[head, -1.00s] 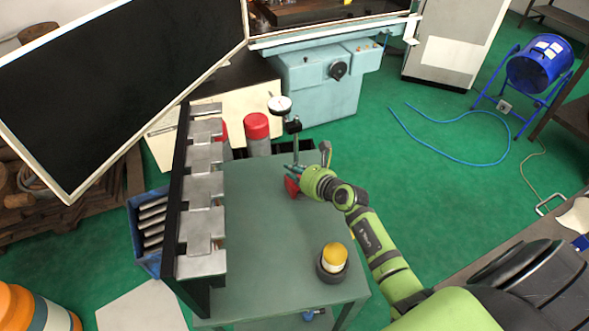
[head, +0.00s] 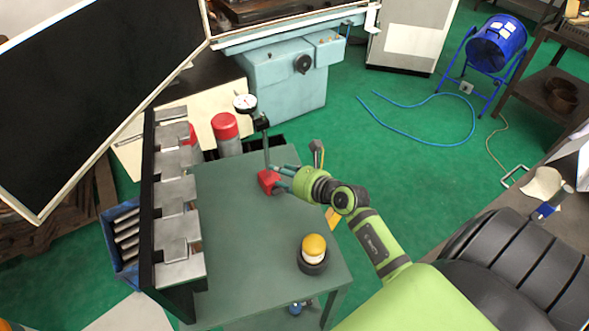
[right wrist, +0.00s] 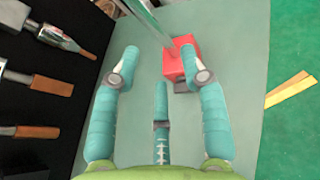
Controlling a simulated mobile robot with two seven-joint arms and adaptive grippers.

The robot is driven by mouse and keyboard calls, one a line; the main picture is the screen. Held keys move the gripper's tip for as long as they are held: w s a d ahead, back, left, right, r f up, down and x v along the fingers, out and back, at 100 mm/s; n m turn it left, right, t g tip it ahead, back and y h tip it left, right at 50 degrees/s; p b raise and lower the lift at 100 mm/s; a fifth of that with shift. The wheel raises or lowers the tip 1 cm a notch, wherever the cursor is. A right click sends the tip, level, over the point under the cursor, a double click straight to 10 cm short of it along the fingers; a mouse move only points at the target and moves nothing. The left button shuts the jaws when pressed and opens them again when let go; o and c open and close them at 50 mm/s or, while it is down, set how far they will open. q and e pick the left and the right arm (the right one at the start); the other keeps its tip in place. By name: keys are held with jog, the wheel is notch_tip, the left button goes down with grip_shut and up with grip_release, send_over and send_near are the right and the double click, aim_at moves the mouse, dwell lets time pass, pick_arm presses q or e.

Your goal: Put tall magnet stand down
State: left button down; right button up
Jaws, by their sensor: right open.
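The tall magnet stand has a red base (head: 268,182), a thin upright post and a white dial gauge (head: 245,103) at its top. It stands upright on the green table top (head: 225,265), near the far edge. My right gripper (head: 279,178) is open, just right of the base. In the right wrist view, the teal fingers of the right gripper (right wrist: 158,66) are spread. The red base (right wrist: 180,61) shows by the right fingertip; I cannot tell whether they touch. My left gripper is not in view.
A yellow-topped round piece (head: 314,248) stands near the front right of the table. A black rack with metal plates (head: 178,193) runs along the left side. A red-capped bottle (head: 226,127) is behind it. The table's middle is clear.

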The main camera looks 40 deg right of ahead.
jog(key=shift+v, duration=2.35)
